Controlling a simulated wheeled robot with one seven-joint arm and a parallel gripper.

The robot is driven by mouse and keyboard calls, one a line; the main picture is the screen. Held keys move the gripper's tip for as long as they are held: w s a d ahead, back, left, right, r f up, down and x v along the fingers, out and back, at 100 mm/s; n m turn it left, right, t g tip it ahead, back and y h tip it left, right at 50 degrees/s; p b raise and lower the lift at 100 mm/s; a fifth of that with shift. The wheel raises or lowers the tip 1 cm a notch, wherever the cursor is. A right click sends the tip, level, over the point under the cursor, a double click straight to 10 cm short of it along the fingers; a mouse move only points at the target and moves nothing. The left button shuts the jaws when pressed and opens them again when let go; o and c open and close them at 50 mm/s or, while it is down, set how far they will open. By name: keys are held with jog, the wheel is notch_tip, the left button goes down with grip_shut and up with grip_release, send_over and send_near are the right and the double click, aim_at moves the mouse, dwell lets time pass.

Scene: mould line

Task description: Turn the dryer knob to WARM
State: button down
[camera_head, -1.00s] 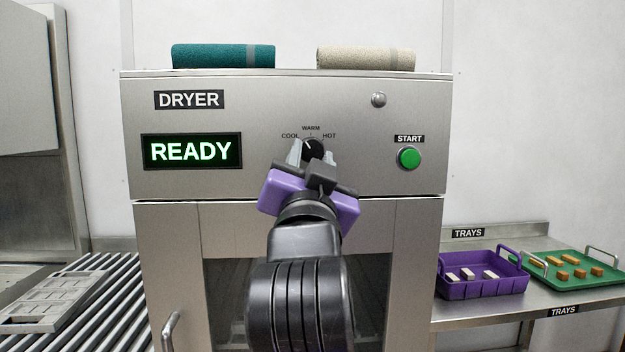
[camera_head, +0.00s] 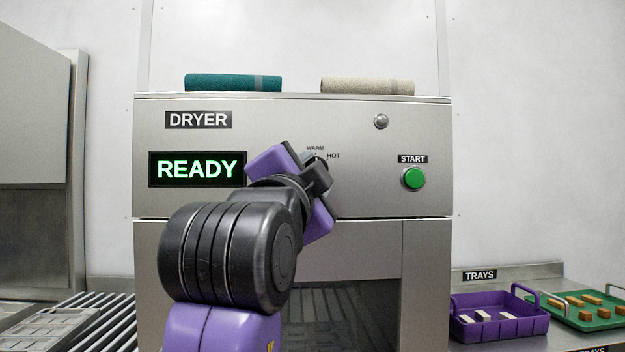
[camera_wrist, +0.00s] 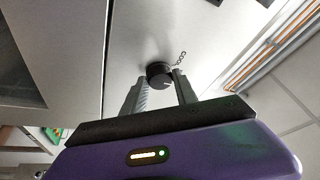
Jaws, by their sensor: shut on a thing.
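The dryer (camera_head: 290,205) stands ahead, its display (camera_head: 197,169) reading READY. Its black knob (camera_head: 321,163) is mostly hidden behind my gripper in the head view. My gripper (camera_wrist: 161,88) is shut on the knob, tilted, reaching in from the lower left. Where the knob's pointer stands I cannot tell.
A green START button (camera_head: 414,178) is right of the knob. A teal towel roll (camera_head: 225,82) and a beige one (camera_head: 366,86) lie on top. A purple tray (camera_head: 498,327) and a green tray (camera_head: 590,318) stand at right, a roller conveyor (camera_head: 85,325) at left.

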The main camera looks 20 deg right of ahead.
dwell(0.3)
jog(key=c, duration=1)
grip_release()
jog(key=shift+o, duration=0.2)
jog(key=v, duration=0.7)
jog(key=shift+s+a+b, duration=0.2)
jog(key=shift+s+b, duration=0.1)
jog(key=shift+s, duration=0.05)
jog(key=shift+f, duration=0.1)
